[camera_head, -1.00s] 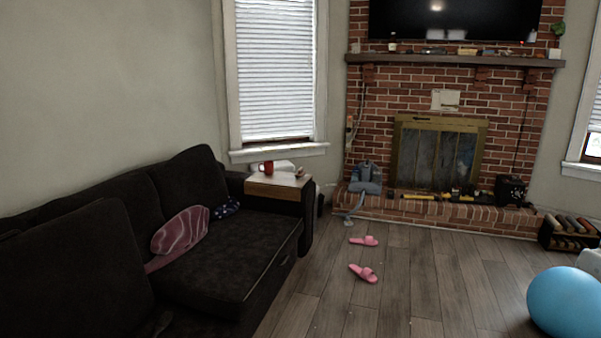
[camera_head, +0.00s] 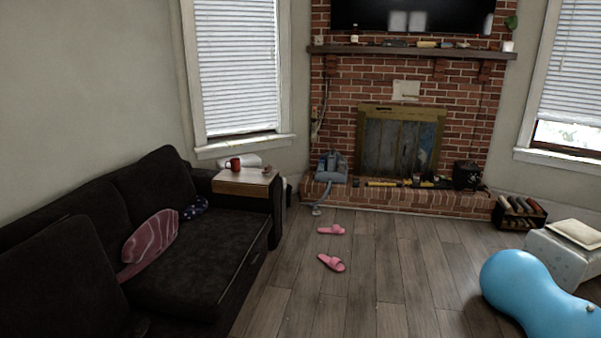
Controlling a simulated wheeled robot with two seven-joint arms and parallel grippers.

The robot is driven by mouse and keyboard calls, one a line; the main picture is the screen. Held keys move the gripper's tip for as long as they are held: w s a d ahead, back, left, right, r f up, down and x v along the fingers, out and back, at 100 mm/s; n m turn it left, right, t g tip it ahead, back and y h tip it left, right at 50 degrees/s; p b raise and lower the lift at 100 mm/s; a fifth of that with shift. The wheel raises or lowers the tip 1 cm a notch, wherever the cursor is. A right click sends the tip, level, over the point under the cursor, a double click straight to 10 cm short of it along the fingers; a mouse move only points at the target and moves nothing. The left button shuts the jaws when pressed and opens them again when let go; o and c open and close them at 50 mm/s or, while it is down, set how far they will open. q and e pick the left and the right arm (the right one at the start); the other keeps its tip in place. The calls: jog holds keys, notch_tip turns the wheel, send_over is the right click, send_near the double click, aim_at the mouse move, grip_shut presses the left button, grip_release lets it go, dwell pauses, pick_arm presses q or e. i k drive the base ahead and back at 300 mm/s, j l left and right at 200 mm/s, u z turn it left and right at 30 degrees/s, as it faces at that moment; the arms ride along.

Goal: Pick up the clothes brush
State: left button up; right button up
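I cannot make out a clothes brush for certain. A small brownish item (camera_head: 267,169) lies on the wooden side table (camera_head: 240,188) at the sofa's far end, too small to identify. A red mug (camera_head: 235,164) and a white rolled item stand on the same table. Several small objects, one of them a tan block (camera_head: 427,44), lie on the mantel (camera_head: 410,52), also too small to name. Neither of my grippers is in view.
A dark sofa (camera_head: 190,265) fills the left. Pink slippers (camera_head: 331,262) lie on the wooden floor. A blue peanut-shaped ball (camera_head: 535,295), a grey ottoman (camera_head: 560,258) and a shoe rack (camera_head: 519,212) stand at right. The middle floor is otherwise clear.

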aim_at(268, 169)
jog(key=i, duration=2.3)
jog(key=i+j+z, duration=0.1)
jog(key=i, duration=1.05)
jog(key=i+j, duration=0.1)
jog(key=i, duration=1.05)
